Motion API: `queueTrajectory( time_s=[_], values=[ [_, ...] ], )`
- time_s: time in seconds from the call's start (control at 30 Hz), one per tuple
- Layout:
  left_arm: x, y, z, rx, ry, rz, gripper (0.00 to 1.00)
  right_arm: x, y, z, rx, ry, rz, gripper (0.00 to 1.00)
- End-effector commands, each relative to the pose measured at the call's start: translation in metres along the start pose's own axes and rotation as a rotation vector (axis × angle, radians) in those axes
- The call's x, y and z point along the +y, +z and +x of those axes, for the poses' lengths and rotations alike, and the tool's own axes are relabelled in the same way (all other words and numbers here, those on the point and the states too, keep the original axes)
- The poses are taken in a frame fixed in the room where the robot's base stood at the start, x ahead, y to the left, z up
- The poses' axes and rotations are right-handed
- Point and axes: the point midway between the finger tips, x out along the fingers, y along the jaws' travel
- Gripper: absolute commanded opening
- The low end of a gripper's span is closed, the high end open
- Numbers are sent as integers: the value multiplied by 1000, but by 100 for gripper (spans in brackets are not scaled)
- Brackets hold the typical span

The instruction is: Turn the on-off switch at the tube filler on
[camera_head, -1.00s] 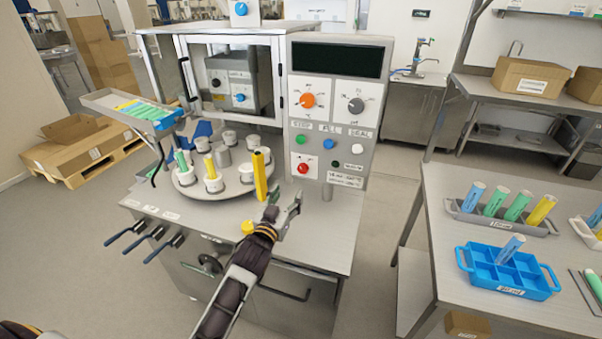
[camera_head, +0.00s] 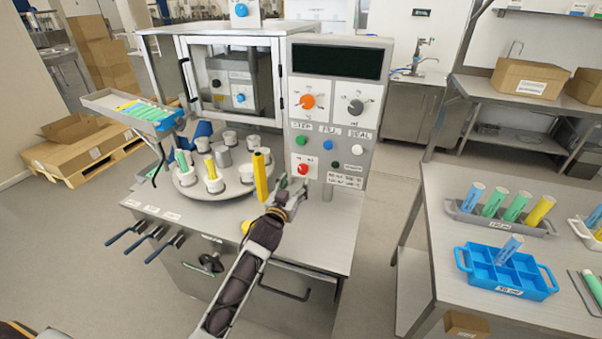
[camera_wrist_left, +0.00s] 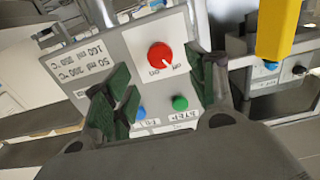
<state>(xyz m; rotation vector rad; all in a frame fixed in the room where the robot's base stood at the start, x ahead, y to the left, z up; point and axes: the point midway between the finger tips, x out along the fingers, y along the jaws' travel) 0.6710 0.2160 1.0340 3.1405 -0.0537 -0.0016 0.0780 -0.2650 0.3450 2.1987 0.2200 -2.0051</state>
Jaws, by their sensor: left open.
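The red on-off switch (camera_head: 303,169) is a round knob on a white plate, low on the left of the tube filler's grey control panel (camera_head: 348,93). My left gripper (camera_head: 293,184) is open and empty just in front of and slightly below it. In the left wrist view the red knob (camera_wrist_left: 160,56), with a white pointer mark and upside-down on/off lettering, lies beyond and between the two green-padded fingers of the gripper (camera_wrist_left: 163,88). The fingers appear apart from the knob. My right gripper is out of view.
A yellow post (camera_head: 260,177) stands close left of the gripper, beside the turntable (camera_head: 184,188) with its white holders. Green (camera_head: 302,140) and blue (camera_head: 328,145) buttons and an orange dial (camera_head: 307,101) sit above the switch. The machine's table (camera_head: 330,235) is clear to the right.

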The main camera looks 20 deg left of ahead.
Motion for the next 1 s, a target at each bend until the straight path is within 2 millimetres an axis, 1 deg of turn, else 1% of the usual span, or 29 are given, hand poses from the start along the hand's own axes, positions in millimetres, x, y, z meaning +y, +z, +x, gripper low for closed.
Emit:
queueTrajectory(
  time_s=[0.23,0.6,0.8,1.0],
  values=[
    [0,-1,22,1,0,1,57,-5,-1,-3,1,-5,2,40],
    [0,-1,52,2,0,0,57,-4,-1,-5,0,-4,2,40],
    [0,-1,63,1,0,1,57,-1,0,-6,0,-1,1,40],
    [0,-1,67,1,0,1,57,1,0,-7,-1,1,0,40]
  ],
)
